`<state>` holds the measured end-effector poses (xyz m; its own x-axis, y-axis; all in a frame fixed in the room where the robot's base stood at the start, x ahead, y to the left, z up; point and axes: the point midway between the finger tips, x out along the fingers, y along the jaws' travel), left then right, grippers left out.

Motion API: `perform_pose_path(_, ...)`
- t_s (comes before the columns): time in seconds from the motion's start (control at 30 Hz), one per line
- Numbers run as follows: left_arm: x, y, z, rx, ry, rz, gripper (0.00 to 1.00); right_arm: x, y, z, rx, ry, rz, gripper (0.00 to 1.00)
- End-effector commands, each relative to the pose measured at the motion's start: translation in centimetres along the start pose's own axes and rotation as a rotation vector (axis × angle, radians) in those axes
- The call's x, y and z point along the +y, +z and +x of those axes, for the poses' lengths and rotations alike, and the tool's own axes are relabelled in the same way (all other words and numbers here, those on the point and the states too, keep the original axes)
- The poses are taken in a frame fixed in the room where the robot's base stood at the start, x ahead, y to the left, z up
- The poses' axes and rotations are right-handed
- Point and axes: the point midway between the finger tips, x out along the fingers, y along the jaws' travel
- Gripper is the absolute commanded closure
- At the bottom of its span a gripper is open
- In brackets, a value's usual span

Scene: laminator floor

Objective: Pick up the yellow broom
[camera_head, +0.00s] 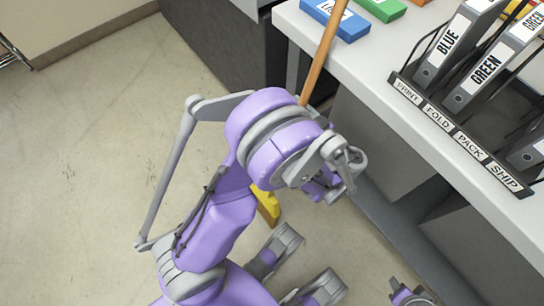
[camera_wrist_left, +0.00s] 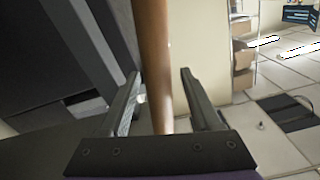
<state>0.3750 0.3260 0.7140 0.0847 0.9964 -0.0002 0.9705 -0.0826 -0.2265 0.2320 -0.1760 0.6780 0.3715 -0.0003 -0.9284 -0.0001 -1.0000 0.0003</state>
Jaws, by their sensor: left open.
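The yellow broom has a brown wooden handle (camera_head: 325,50) that leans against the edge of the worktop. Part of its yellow head (camera_head: 268,203) shows low down behind my left arm, which hides the middle of the broom. In the left wrist view the handle (camera_wrist_left: 153,60) runs upright between the two fingers of my left gripper (camera_wrist_left: 160,72). The jaws are open, with a gap visible between the handle and the right finger. In the head view my left arm hides most of this gripper.
A white worktop (camera_head: 385,110) with grey panels below stands right of the broom. On it are a labelled rack (camera_head: 465,140) of binders, a blue box (camera_head: 335,20) and a green box (camera_head: 380,8).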

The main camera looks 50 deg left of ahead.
Motion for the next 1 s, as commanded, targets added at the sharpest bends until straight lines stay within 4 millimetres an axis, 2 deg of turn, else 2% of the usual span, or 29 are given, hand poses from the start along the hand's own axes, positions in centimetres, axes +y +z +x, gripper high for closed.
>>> perform_pose_path(0.1, -0.02, -0.02, 0.69, 0.000, 0.000, 0.000, 0.36, 0.00, 0.02, 0.09, 0.000, 0.000, 0.000, 0.55)
perform_pose_path(0.3, -0.01, -0.06, 0.68, 0.000, 0.001, 0.000, 0.36, 0.00, 0.01, 0.06, 0.000, 0.000, 0.000, 0.55)
perform_pose_path(0.67, -0.01, -0.05, 0.65, 0.000, 0.001, 0.000, 1.00, 0.00, 0.01, 0.06, 0.000, 0.000, 0.000, 0.55)
perform_pose_path(1.0, -0.03, -0.09, 0.64, 0.001, 0.000, 0.001, 1.00, 0.00, 0.01, 0.06, 0.000, 0.000, 0.000, 0.55)
